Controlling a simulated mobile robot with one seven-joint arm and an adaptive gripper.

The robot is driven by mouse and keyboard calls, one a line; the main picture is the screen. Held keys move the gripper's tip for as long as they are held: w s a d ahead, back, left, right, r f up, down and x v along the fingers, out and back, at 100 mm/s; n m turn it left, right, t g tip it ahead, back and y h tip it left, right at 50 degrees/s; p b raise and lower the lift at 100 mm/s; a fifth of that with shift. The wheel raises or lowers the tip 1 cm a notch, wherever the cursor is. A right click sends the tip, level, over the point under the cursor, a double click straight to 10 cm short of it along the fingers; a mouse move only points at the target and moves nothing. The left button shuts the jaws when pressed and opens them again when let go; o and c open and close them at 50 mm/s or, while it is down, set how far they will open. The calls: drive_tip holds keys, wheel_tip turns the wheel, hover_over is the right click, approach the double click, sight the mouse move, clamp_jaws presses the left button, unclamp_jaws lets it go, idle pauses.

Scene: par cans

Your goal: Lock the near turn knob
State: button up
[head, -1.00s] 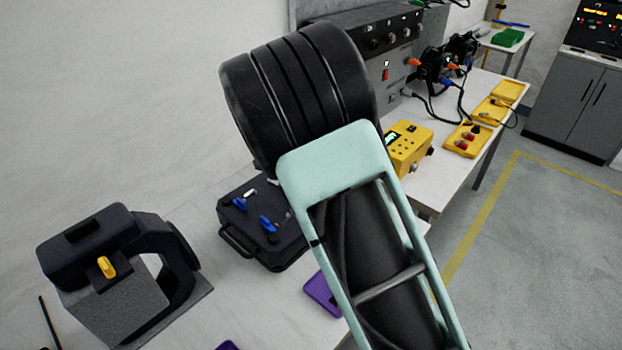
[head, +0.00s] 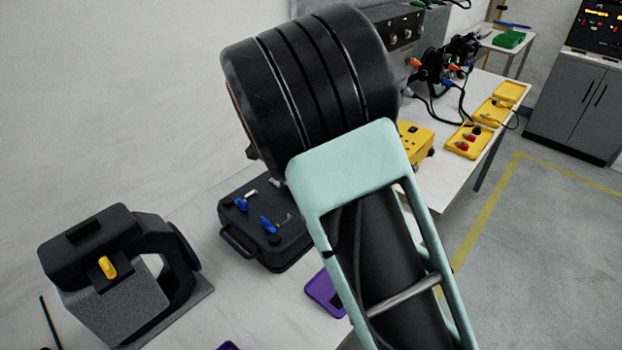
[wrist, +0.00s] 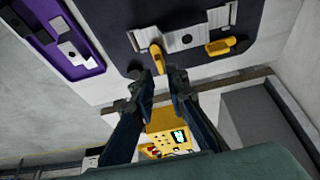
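In the wrist view, a dark panel (wrist: 118,62) with rounded corners carries a pale metal plate. Two yellow turn knobs are on it: one (wrist: 158,58) points down toward my fingers, the other (wrist: 220,47) lies nearly sideways to the right. My gripper (wrist: 158,80) is open and empty, its two fingers apart just below the first knob. I cannot tell whether a fingertip touches that knob. In the head view, my arm hides the gripper and this panel. A grey block with a black clamp (head: 88,250) and a yellow knob (head: 107,267) stands at left.
A dark case (head: 240,240) with blue knobs lies on the white table beside my arm. A purple tray (head: 322,290) lies nearby; a purple tray (wrist: 62,45) also shows in the wrist view. A yellow box (wrist: 165,140) with a screen is below my fingers there.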

drive_tip(key=v, duration=0.8)
